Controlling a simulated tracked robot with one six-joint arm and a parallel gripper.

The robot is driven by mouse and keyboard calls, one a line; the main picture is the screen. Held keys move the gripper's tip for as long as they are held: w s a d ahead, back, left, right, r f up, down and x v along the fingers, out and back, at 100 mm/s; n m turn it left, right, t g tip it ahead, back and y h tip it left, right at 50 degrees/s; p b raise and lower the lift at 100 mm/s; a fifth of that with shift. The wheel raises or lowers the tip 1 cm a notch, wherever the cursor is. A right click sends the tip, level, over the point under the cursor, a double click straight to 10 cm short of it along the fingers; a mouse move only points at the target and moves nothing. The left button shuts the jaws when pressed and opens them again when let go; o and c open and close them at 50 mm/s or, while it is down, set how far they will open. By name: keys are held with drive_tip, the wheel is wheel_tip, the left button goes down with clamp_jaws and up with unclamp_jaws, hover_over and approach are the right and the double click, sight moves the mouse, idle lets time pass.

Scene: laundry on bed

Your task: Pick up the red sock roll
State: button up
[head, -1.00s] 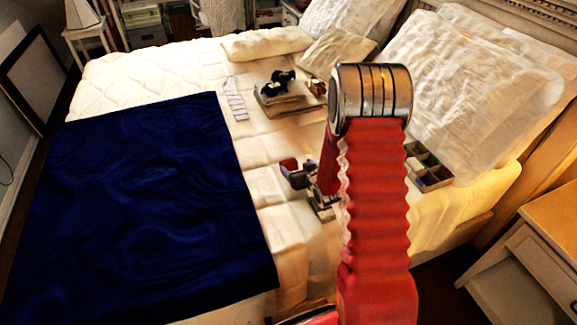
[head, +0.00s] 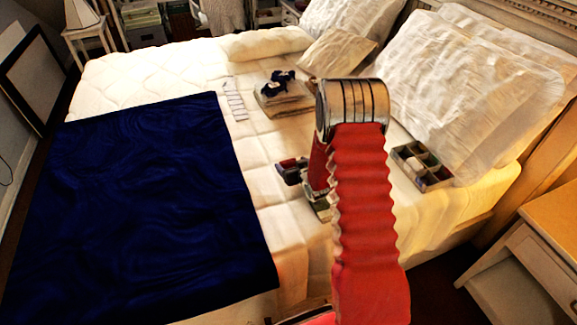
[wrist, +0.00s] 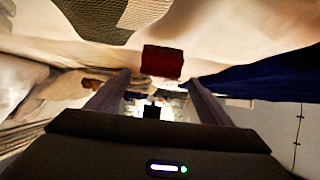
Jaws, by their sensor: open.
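The red sock roll (wrist: 162,61) shows in the wrist view as a small dark red block on the pale bedding. It lies just beyond my fingertips, centred between them. My gripper (wrist: 158,78) is open, with one finger on each side and nothing held. In the head view the red sock roll (head: 287,162) is a small red patch beside my gripper (head: 284,173), left of my arm. My arm and wrist hide part of that spot. I cannot tell whether the fingers touch the roll.
A dark blue blanket (head: 140,200) covers the left of the bed. A divided box (head: 437,187) lies right of my arm. A folded stack (head: 285,104) with dark blue items on top lies farther back, near pale strips (head: 235,103). Pillows (head: 465,85) fill the headboard side.

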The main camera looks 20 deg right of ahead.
drive_tip(key=shift+x, duration=0.85)
drive_tip(key=shift+c, duration=0.3)
drive_tip(key=c, duration=1.1)
